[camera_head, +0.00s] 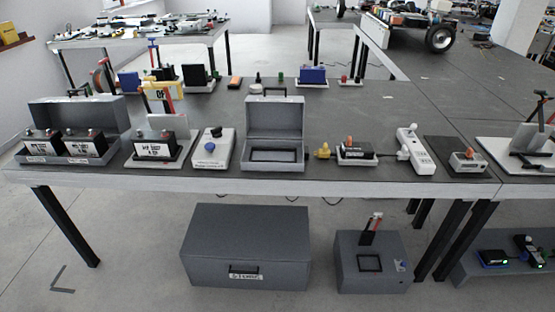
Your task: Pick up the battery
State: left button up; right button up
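Several battery-like black boxes with white labels stand on the long grey table (330,183). The labels are too small to read surely. A smaller flat black unit with an orange top (354,151) lies right of the middle. Neither of my grippers is in view.
A white power strip (415,149) lies at the right. Under the table are a large grey chest (245,240) and a smaller grey box (373,262). Free tabletop (390,105) lies behind.

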aim_at(91, 143)
jog(key=u, duration=1.3)
jog(key=i+j+z, duration=0.1)
jog(key=z, duration=0.35)
jog(key=i+j+z, duration=0.1)
jog(key=z, duration=0.4)
jog(key=j+z, duration=0.15)
jog(key=z, duration=0.3)
jog(key=i+j+z, duration=0.1)
jog(key=j+z, duration=0.25)
jog(key=j, duration=0.15)
jog(key=j+z, duration=0.3)
jog(key=j, duration=0.2)
jog(key=k+j+z, duration=0.1)
jog(key=j+z, duration=0.2)
jog(key=j, duration=1.35)
jog(key=k+j+z, duration=0.1)
jog(key=j, duration=0.5)
